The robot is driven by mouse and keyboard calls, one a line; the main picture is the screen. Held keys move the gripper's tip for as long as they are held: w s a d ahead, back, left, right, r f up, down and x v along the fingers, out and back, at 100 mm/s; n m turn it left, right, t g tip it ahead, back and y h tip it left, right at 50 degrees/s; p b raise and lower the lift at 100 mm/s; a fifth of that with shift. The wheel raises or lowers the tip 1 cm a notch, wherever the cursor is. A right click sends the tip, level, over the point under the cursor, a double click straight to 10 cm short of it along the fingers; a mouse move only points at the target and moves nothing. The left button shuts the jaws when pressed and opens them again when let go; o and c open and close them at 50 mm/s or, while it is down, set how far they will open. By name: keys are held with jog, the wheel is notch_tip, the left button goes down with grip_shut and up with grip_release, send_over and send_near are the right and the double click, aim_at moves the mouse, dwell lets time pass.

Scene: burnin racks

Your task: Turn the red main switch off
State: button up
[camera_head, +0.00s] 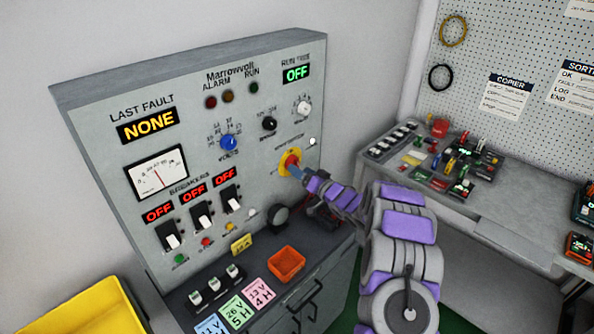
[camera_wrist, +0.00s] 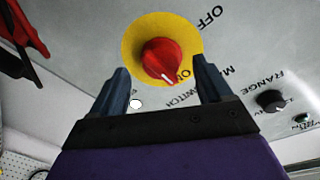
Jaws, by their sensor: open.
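The red main switch (camera_head: 291,164) is a red knob on a round yellow plate, at the lower right of the grey panel. In the wrist view the red knob (camera_wrist: 161,61) shows close up, with its white pointer mark toward the word ON; OFF is printed at the other side of the yellow plate (camera_wrist: 134,32). My gripper (camera_wrist: 160,85) is open, its two dark fingers on either side of the knob, with a gap to each side. Contact with the knob cannot be told. In the head view my gripper (camera_head: 297,171) reaches the switch from the right.
The panel has a blue knob (camera_head: 228,142), a black range knob (camera_head: 269,123) and several breakers (camera_head: 203,214) reading OFF. An orange bin (camera_head: 286,264) and coloured cards stand on the ledge below. A bench (camera_head: 490,215) with parts is at right, a yellow tray (camera_head: 85,310) at lower left.

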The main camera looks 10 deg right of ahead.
jog(key=shift+x, duration=1.5)
jog(key=shift+c, duration=0.3)
jog(key=c, duration=1)
jog(key=shift+o, duration=0.2)
jog(key=shift+f+n, duration=0.1)
jog(key=shift+n, duration=0.2)
jog(key=shift+w+d+f+n+y+b, duration=0.1)
jog(key=shift+n+y+b, duration=0.25)
jog(key=shift+n+b, duration=1.7)
jog(key=shift+w+d+f+n+y+b, duration=0.15)
jog(key=shift+n+y, duration=0.15)
jog(key=shift+n, duration=3.65)
jog(key=shift+s+d+n+y+b, duration=0.1)
jog(key=shift+n+y+b, duration=0.6)
jog(key=shift+n, duration=2.3)
jog(key=shift+n+h+b, duration=0.3)
jog(key=shift+h+b, duration=0.05)
jog(key=shift+b, duration=0.1)
